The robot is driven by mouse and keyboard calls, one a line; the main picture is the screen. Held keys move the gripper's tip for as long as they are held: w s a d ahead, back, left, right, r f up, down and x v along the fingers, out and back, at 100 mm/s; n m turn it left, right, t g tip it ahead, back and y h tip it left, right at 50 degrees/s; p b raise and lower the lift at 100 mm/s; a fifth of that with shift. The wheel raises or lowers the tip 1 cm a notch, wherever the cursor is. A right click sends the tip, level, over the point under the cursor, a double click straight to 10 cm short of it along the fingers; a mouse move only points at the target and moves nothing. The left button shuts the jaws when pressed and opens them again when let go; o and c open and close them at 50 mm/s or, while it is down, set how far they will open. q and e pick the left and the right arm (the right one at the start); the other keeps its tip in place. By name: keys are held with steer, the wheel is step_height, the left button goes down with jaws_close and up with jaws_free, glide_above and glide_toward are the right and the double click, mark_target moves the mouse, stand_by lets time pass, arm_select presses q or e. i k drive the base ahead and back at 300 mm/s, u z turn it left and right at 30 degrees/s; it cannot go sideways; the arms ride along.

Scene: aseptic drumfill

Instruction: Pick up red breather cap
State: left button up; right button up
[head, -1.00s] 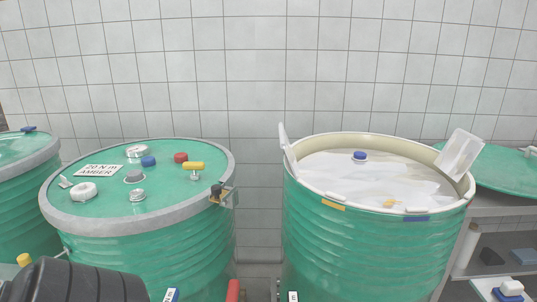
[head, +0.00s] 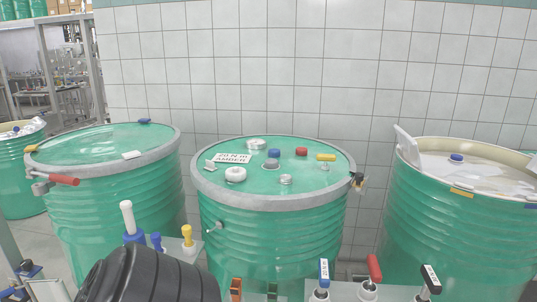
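The red breather cap (head: 301,152) is a small red cap on the lid of the middle green drum (head: 262,200). It sits between a blue cap (head: 274,153) and a yellow T-handled fitting (head: 326,157). A black ribbed part at the lower left looks like a piece of my own arm. Neither gripper's fingers can be seen in the head view.
The lid also carries white and metal caps and a label (head: 233,158) reading 20 N m AMBER. A closed green drum (head: 105,190) stands left, an open liner-filled drum (head: 460,210) right. Tools with blue, red (head: 374,268) and black handles stand in front.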

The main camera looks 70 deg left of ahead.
mark_target(301, 151)
steer(key=k, duration=0.1)
steer(key=u, duration=1.15)
